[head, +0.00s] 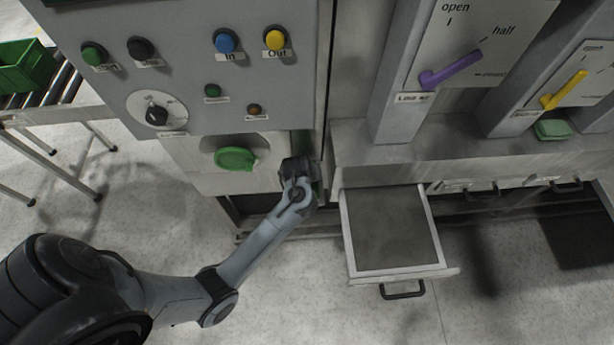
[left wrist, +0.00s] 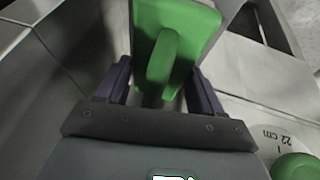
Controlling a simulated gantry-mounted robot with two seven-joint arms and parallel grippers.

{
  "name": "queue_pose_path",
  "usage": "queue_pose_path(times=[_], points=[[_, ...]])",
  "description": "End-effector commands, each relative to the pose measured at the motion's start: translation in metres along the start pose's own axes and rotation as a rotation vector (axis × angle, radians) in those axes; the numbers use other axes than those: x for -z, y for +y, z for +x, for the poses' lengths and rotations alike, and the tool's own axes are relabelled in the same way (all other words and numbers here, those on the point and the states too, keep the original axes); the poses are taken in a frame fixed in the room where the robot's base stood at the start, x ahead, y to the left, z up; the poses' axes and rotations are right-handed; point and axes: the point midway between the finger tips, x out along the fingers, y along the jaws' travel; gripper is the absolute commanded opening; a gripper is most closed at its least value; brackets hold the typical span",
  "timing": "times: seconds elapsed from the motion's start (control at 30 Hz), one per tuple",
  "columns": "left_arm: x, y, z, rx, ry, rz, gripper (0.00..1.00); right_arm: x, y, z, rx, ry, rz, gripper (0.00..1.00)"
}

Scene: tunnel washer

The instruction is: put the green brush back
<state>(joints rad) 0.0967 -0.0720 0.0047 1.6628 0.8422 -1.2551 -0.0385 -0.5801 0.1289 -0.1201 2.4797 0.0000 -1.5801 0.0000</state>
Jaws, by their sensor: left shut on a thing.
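A green brush (left wrist: 200,22) with a raised grip fills the top middle of the left wrist view. My left gripper (left wrist: 160,72) is shut on the brush's grip, with one dark finger on each side. In the head view my left gripper (head: 300,167) is at the lower right edge of the control panel, beside the green turn handle. Only slivers of green show around it there, so the brush is mostly hidden by my wrist. My right gripper is not in view.
An open, empty drawer (head: 392,228) juts out right of my gripper. The green turn handle (head: 235,158) sits left of it. A purple lever (head: 452,70) and a yellow lever (head: 566,90) are on the right. A green block (head: 553,130) lies on the ledge.

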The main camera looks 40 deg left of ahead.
Motion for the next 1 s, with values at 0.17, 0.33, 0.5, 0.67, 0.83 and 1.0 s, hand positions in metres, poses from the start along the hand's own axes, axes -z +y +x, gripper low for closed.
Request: queue_pose_path(times=[0.17,0.33,0.5,0.67,0.83,1.0], points=[[0.000,0.000,0.001,0.000,0.001,0.000,0.38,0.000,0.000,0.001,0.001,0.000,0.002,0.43],[-0.001,-0.001,0.002,0.000,0.000,0.000,0.81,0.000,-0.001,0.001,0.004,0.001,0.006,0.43],[-0.001,-0.001,0.002,0.001,0.000,0.000,0.92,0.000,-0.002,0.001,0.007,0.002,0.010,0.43],[-0.001,-0.001,0.002,0.001,0.000,0.000,0.92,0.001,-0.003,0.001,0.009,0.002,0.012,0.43],[0.001,0.000,-0.005,0.001,0.002,0.002,0.92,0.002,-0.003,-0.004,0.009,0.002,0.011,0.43],[0.003,0.000,-0.029,0.001,0.004,0.003,0.92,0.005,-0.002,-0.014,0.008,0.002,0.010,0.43]])
